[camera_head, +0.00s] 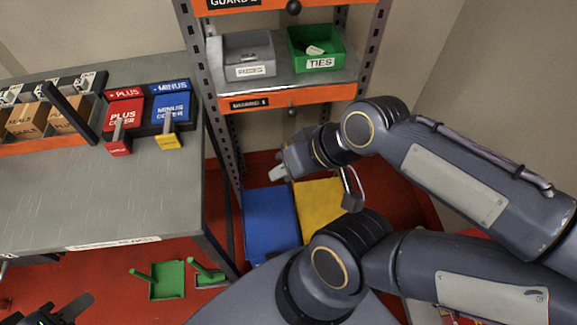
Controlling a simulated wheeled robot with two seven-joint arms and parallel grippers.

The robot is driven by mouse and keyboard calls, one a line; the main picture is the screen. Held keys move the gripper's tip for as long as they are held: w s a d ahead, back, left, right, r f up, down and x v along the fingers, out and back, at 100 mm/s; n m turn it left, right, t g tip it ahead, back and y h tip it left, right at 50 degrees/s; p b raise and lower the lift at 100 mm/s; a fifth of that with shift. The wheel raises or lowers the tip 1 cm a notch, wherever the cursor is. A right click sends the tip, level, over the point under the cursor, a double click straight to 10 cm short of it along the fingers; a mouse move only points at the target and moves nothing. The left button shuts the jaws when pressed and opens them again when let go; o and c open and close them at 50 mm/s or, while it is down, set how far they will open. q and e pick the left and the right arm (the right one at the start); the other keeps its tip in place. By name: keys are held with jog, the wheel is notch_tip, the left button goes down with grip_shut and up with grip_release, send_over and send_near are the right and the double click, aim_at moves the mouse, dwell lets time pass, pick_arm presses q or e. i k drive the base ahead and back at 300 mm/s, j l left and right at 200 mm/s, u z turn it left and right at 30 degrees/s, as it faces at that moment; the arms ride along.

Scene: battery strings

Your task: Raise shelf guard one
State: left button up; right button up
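Shelf guard one (330,95) is an orange bar across the front of the shelf, with a dark label reading GUARD 1 and a round dark knob (292,112) at its middle. It sits at the shelf's front edge, below the trays. My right gripper (281,172) is below the guard and apart from it, pointing left. Its fingers are small and partly hidden by the wrist, so their opening is unclear. My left gripper (64,311) is at the bottom left edge, partly cut off, far from the guard. I see nothing held in it.
A grey tray (249,71) and a green TIES tray (319,64) stand on the shelf. Guard two (262,5) is above. A grey workbench (100,195) with red and blue covers is at left. Blue (270,218) and yellow (318,205) panels lie below the shelf.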

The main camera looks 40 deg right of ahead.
aim_at(230, 105)
jog(key=z, duration=1.3)
jog(key=u, duration=0.35)
